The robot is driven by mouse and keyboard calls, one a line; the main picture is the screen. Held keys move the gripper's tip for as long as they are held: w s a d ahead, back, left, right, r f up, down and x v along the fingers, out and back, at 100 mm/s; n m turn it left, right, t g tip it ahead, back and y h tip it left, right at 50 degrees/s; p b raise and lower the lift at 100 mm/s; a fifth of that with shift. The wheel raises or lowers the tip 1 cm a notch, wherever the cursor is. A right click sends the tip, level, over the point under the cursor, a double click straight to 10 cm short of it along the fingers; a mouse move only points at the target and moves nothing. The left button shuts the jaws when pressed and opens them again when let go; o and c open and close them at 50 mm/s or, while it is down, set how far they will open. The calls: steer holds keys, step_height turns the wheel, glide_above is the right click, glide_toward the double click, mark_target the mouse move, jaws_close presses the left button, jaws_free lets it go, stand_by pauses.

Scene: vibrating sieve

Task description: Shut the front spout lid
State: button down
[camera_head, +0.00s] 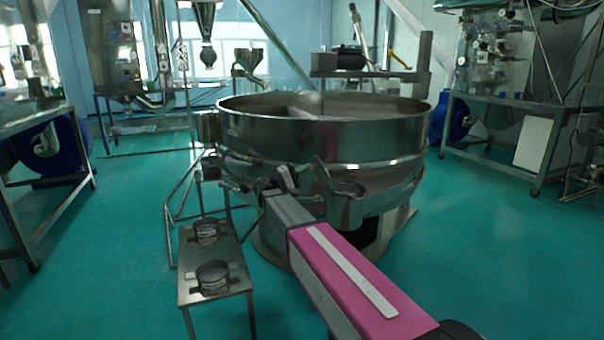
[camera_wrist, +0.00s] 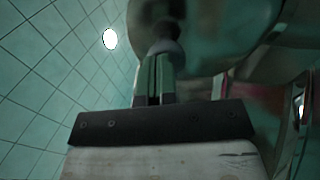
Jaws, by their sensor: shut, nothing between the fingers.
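The round steel sieve (camera_head: 325,135) stands in the middle of the head view. A short spout (camera_head: 346,205) juts from its front, right of my arm, with a thin raised plate (camera_head: 322,175) beside it that may be its lid; I cannot tell for sure. My gripper (camera_head: 272,186) is at the sieve's lower front left, left of that spout, partly hidden by my own arm. In the wrist view my gripper (camera_wrist: 154,78) is shut and empty. A blurred rounded metal part (camera_wrist: 165,45) lies just beyond the fingertips; contact cannot be told.
A small steel table (camera_head: 215,292) with two round sieve-like pieces stands at the left front. Benches with machines stand at the far left and right (camera_head: 500,145). Green floor is clear at the right front. A curved metal part (camera_wrist: 293,125) is close on the wrist view's right.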

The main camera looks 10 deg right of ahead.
mark_target(315, 159)
steer(key=d+r+y, duration=0.1)
steer(key=w+d+r+g+y, duration=0.1)
steer(key=d+y, duration=0.1)
steer(key=d+r+y, duration=0.1)
steer(key=d, duration=0.1)
steer(key=shift+w+d+r, duration=0.15)
steer(key=shift+w+r, duration=0.05)
steer(key=shift+r, duration=0.2)
steer(key=w+d+f+g+y, duration=0.1)
steer(key=w+d+g+y, duration=0.25)
steer(key=d+y, duration=0.9)
steer(key=w+d+f+g+y, duration=0.1)
steer(key=d+f+y, duration=0.2)
steer(key=d+f, duration=0.4)
steer(key=shift+w+f, duration=0.2)
steer(key=shift+w, duration=0.15)
steer(key=shift+d+f+g+y, duration=0.15)
steer(key=shift+g+y, duration=0.1)
